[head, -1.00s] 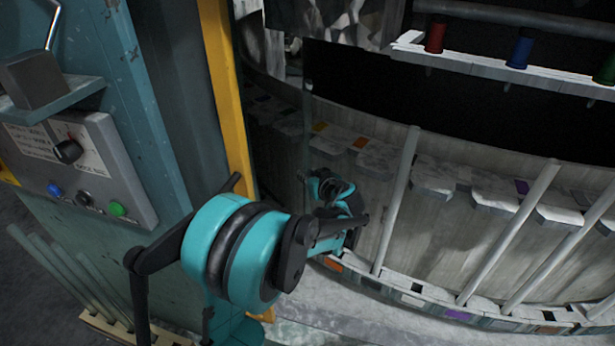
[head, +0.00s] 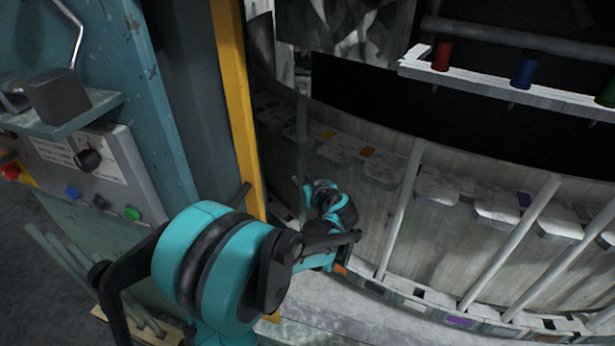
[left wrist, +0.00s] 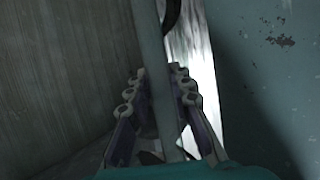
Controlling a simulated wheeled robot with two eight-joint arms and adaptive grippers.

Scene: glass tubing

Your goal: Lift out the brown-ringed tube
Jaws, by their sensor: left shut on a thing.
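My left gripper (head: 305,188) is at the left end of the curved pale rack, just right of the yellow post. It also shows in the left wrist view (left wrist: 159,82), its two fingers on either side of a grey glass tube (left wrist: 150,45), shut on it. In the head view this tube (head: 302,120) looks like a thin, dim upright rod above the gripper. No brown ring can be made out on it. The tube's lower end is hidden by my arm. An orange-brown tag (head: 340,270) shows on the rack's lower rim beside my wrist. My right gripper is not in view.
Other tubes (head: 401,210) lean in the rack (head: 460,220) to the right. A yellow post (head: 236,110) and a teal cabinet with a control panel (head: 100,170) stand close on the left. A shelf with coloured spools (head: 525,82) hangs at upper right.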

